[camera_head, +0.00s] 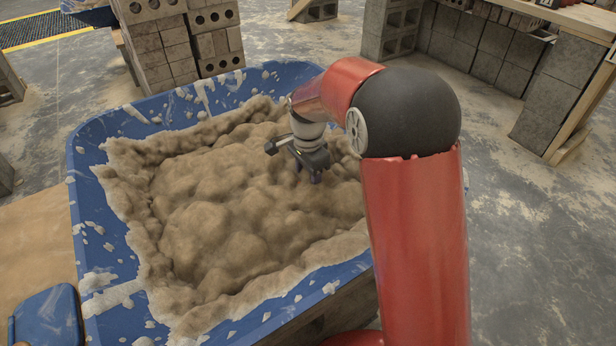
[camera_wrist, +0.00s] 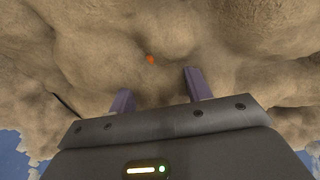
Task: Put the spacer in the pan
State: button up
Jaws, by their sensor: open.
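A small orange piece, which looks like the spacer (camera_wrist: 150,60), sits in the lumpy tan mortar in the wrist view; only a little of it shows. I cannot make it out in the head view. My gripper (camera_head: 312,177) is over the mortar in the right part of the blue tub (camera_head: 88,215). In the wrist view my gripper (camera_wrist: 158,88) has its two purple fingers apart and nothing between them. The orange piece appears beyond the fingertips, roughly in line with the gap. A small blue container (camera_head: 48,318) at the lower left of the head view may be the pan.
The tub's raised, splattered rim surrounds the uneven mortar (camera_head: 230,215). Grey block stacks (camera_head: 160,50) stand behind the tub, and more blocks (camera_head: 560,105) stand at the upper right. The concrete floor (camera_head: 545,250) on the right is clear.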

aim_at(308, 177)
notch_tip(308, 177, up, 11)
jog(key=p, duration=0.2)
jog(key=s+d+r+n+t, duration=0.1)
jog(key=s+d+r+n, duration=0.2)
jog(key=s+d+r, duration=0.3)
jog(key=s+d+n+t, duration=0.2)
jog(key=s+d+n, duration=0.2)
jog(key=s, duration=0.6)
jog(key=s+d+n+t, duration=0.2)
jog(key=s+d+n, duration=0.2)
jog(key=s, duration=0.7)
jog(key=shift+d+t, duration=0.3)
jog(key=shift+d, duration=0.5)
